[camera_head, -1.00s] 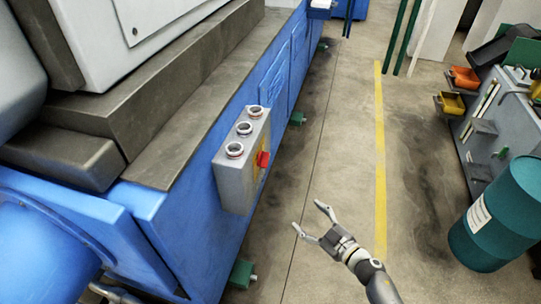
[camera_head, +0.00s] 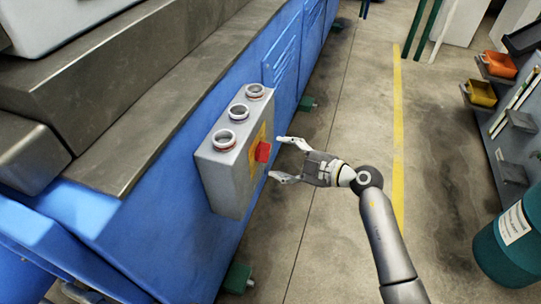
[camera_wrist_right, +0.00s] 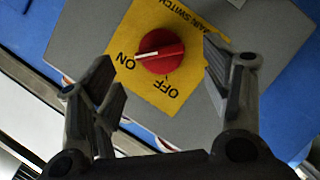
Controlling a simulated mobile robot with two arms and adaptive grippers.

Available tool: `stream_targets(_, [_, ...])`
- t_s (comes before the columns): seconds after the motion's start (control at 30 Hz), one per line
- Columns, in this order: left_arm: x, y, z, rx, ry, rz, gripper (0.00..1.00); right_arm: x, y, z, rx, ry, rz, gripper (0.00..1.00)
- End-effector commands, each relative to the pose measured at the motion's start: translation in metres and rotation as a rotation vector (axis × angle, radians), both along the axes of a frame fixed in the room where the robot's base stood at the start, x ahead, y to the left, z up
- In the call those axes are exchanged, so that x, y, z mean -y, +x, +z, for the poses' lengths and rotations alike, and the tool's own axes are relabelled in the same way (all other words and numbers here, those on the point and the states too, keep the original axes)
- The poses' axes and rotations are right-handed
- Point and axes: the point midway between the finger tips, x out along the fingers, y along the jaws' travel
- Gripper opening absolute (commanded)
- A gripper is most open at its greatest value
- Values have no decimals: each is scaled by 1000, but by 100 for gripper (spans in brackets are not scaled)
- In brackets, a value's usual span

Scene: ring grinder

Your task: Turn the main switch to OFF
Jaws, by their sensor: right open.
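The main switch is a red knob (camera_head: 263,151) on a yellow plate (camera_head: 256,163) on the side of a grey control box (camera_head: 226,180). In the right wrist view the knob (camera_wrist_right: 161,51) carries a white line that points to ON; the OFF label (camera_wrist_right: 166,89) is beside it. My right gripper (camera_head: 275,157) is open and empty, its two fingertips close in front of the knob, one to each side. In the wrist view the fingers are spread around the knob with gaps on both sides, apart from it. My left gripper is not in view.
Several round ringed fittings (camera_head: 238,112) sit on top of the box. The box is fixed to the blue machine (camera_head: 186,178) at the left. The floor (camera_head: 345,110) right of it is clear. A teal barrel (camera_head: 507,250) and a shelf with bins stand at the far right.

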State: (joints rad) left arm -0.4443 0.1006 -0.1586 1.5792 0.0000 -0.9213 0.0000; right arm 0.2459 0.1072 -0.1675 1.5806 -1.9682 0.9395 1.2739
Motion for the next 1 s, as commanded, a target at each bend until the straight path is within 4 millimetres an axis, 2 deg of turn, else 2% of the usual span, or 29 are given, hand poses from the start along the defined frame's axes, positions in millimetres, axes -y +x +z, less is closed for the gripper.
stream_targets(0.1, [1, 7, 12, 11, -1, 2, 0, -16, 10, -7, 0, 2, 1, 71])
stream_targets(0.3, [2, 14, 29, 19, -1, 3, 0, -31, 21, -12, -1, 1, 0, 71])
stream_targets(0.73, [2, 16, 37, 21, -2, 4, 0, -36, 25, -13, 1, -1, 0, 71])
stream_targets(1.0, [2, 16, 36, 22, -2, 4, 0, -36, 25, -13, 0, -1, -1, 38])
